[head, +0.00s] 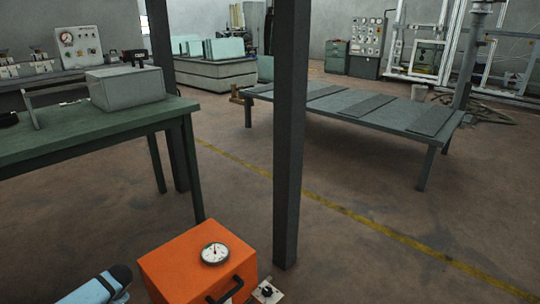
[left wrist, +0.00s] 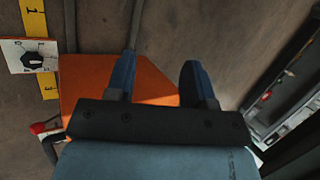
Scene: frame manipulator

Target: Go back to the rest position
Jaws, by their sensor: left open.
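My left gripper (left wrist: 160,68) shows in the left wrist view with its two blue fingers apart. Nothing is visibly held between them. An orange box (left wrist: 80,83) lies behind the fingers in that view; I cannot tell how far it is from them. In the head view a blue and black part of my left arm is at the bottom left, beside the orange box (head: 175,258). The box has a round white dial gauge (head: 215,253) and a black handle (head: 228,291) on it. My right gripper is in neither view.
A dark post (head: 290,130) stands just behind the orange box. A green table (head: 90,125) with a grey case (head: 125,88) is at the left. A low grey bench (head: 350,105) stands farther back. A small white plate with a black knob (head: 267,291) is beside the box. Open floor lies right.

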